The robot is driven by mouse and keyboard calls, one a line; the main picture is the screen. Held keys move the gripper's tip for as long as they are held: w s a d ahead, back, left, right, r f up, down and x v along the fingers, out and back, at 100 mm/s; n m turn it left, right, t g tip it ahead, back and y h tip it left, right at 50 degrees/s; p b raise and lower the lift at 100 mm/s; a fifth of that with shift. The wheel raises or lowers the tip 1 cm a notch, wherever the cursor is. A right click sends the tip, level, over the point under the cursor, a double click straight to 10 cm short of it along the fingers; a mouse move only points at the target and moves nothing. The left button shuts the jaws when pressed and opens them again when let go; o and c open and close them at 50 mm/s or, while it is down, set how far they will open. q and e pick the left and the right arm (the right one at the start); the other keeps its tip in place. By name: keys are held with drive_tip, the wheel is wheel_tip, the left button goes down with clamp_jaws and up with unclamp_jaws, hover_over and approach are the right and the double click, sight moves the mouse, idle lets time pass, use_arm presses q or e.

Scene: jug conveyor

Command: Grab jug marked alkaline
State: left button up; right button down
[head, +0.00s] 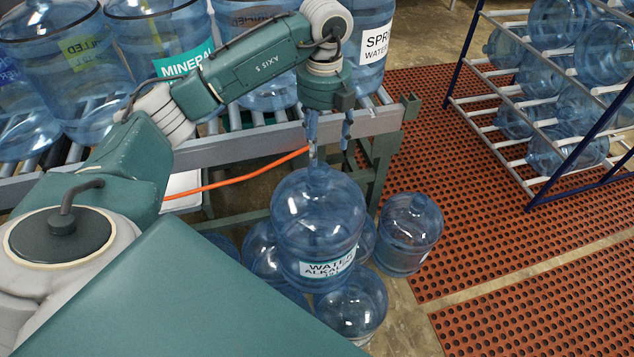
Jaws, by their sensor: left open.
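The alkaline jug (318,225) is a blue translucent bottle, upright, with a white label reading WATER ALKALINE facing me. It is in front of the conveyor, among other jugs and apparently higher than them; what supports it is hidden. My left gripper (329,148) points down just above its neck. The two fingers are apart, with nothing seen held between them. The left fingertip overlaps the top of the neck in the picture; I cannot tell whether it touches. My right gripper is not in the picture.
A roller conveyor (280,136) behind carries several large jugs, including a mineral jug (160,40) and a spring water jug (372,35). Other jugs (408,233) crowd around the alkaline one. An orange hose (235,178) passes behind.

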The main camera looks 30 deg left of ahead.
sight(320, 170)
use_arm(q)
drive_tip(key=f, duration=0.2)
drive_tip(key=f+p, duration=0.1)
drive_tip(key=f, duration=0.2)
drive_tip(key=shift+s+a+f, duration=0.1)
drive_tip(key=shift+a, duration=0.1)
drive_tip(key=shift+f, duration=0.35)
wheel_tip(320, 170, down, 4)
drive_tip(key=shift+r+p, duration=0.15)
drive_tip(key=shift+p, duration=0.8)
drive_tip(key=shift+f, duration=0.4)
drive_tip(key=shift+c, duration=0.3)
clamp_jaws()
